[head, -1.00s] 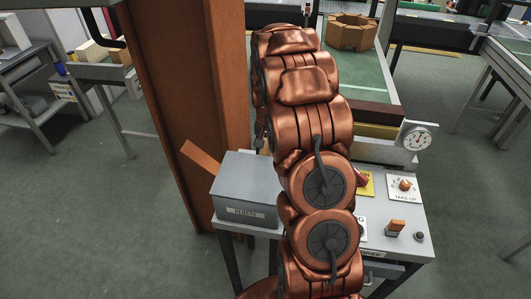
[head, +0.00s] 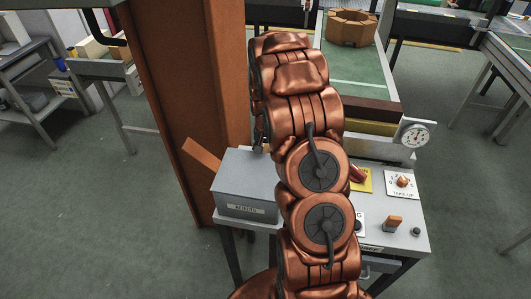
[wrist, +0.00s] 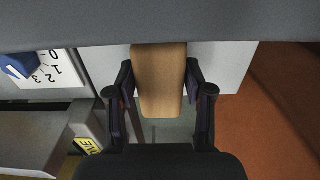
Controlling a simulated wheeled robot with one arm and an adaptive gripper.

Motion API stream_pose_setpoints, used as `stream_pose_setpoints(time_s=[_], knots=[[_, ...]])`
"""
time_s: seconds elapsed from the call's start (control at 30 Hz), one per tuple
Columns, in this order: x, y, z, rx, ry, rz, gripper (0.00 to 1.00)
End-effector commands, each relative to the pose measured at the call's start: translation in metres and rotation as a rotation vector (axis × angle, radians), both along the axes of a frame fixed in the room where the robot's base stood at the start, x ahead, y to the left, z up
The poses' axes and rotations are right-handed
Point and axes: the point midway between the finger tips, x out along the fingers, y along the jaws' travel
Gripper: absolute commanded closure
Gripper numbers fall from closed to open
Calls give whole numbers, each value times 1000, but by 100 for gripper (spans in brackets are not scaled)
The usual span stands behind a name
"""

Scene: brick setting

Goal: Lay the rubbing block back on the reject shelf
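In the wrist view a tan rubbing block (wrist: 160,85) sits between the two dark fingers of my gripper (wrist: 160,90). The fingertips press against its left and right sides, and its far end meets a grey band across the top. The block hangs in line with the fingers, above a pale surface. In the head view my copper-coloured arm hides the gripper and the block. A grey box (head: 245,185) with a small, hard-to-read label stands left of my arm, beside the brown pillar. I cannot tell which surface is the reject shelf.
The rust-brown pillar (head: 185,110) rises close left of my arm; it also shows in the wrist view (wrist: 285,110). An orange strip (head: 202,156) juts beside the box.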

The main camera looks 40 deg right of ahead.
Motion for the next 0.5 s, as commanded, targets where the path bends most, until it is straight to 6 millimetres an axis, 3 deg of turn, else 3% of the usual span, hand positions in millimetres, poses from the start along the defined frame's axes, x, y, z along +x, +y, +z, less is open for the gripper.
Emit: stream_pose_setpoints(time_s=[0.17,0.5], knots=[[0,0,0,0,0,0,28],[0,0,2,0,0,0,28]])
